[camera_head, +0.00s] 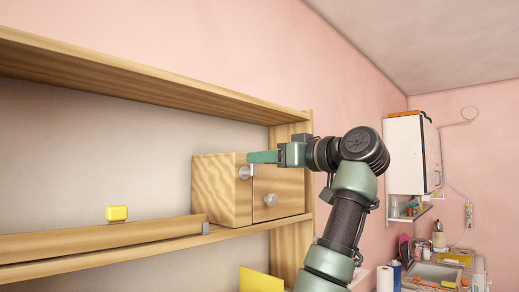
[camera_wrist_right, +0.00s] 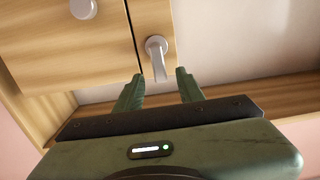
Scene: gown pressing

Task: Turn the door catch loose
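A light wooden box (camera_head: 221,195) stands on a shelf. Its door (camera_head: 287,188) carries a round pale knob (camera_head: 271,199), which also shows in the right wrist view (camera_wrist_right: 83,8). A grey metal door catch (camera_head: 245,172) sits near the door's edge; in the right wrist view the catch (camera_wrist_right: 156,46) has a lever pointing toward my gripper. My right gripper (camera_head: 262,157) is at the box's upper front. In the wrist view the right gripper (camera_wrist_right: 160,76) is open, with the lever's end between its fingertips; I see no clear contact. My left gripper is out of view.
The upper shelf board (camera_head: 150,80) runs above the box. A long wooden beam (camera_head: 100,238) lies left of the box, with a yellow block (camera_head: 117,213) on it. A white wall cabinet (camera_head: 405,155) and a cluttered counter are far right.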

